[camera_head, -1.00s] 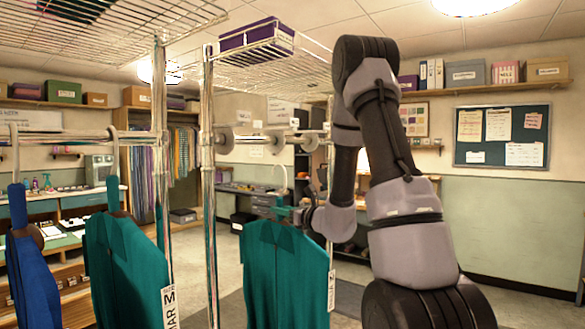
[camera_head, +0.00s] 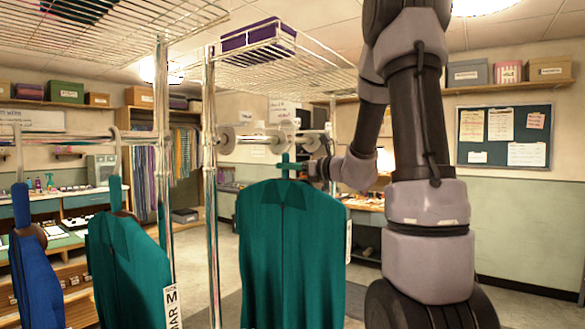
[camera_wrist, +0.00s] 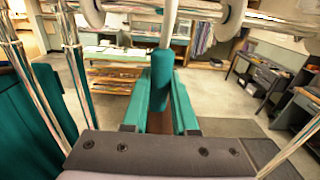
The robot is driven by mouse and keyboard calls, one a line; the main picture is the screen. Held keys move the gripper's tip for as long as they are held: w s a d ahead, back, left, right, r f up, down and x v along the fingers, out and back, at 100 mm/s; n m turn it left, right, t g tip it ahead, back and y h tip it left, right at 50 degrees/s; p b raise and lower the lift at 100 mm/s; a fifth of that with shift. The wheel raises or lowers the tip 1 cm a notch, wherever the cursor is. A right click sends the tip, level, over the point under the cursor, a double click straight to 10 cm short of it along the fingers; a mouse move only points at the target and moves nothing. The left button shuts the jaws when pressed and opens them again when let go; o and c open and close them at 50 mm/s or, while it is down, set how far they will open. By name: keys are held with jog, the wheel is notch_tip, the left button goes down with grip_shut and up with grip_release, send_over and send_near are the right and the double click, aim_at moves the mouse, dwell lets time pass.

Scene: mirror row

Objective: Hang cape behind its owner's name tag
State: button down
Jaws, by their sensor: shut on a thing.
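My gripper (camera_head: 293,166) is shut on the teal stem of a hanger (camera_wrist: 162,72) that carries a teal cape (camera_head: 290,245). The cape hangs upright and clear of the floor. A white label (camera_head: 348,242) on its right edge is turned side-on, so its name is unreadable. In the wrist view my gripper (camera_wrist: 160,112) has one finger on each side of the stem. The hook (camera_wrist: 169,25) rises to the height of a rail (camera_head: 262,137) with round white dividers (camera_head: 227,138). I cannot tell whether the hook touches the rail. No divider name is readable.
A blue garment (camera_head: 38,265) and another teal cape (camera_head: 125,265) with a partly visible label (camera_head: 171,305) hang at the left. Chrome posts (camera_head: 210,190) stand left of the held cape. A wire shelf (camera_head: 290,62) is above the rail.

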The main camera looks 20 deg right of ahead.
aim_at(288, 177)
jog(key=shift+x, duration=6.6)
jog(key=shift+f, duration=1.75)
grip_release()
jog(key=shift+v, duration=5.95)
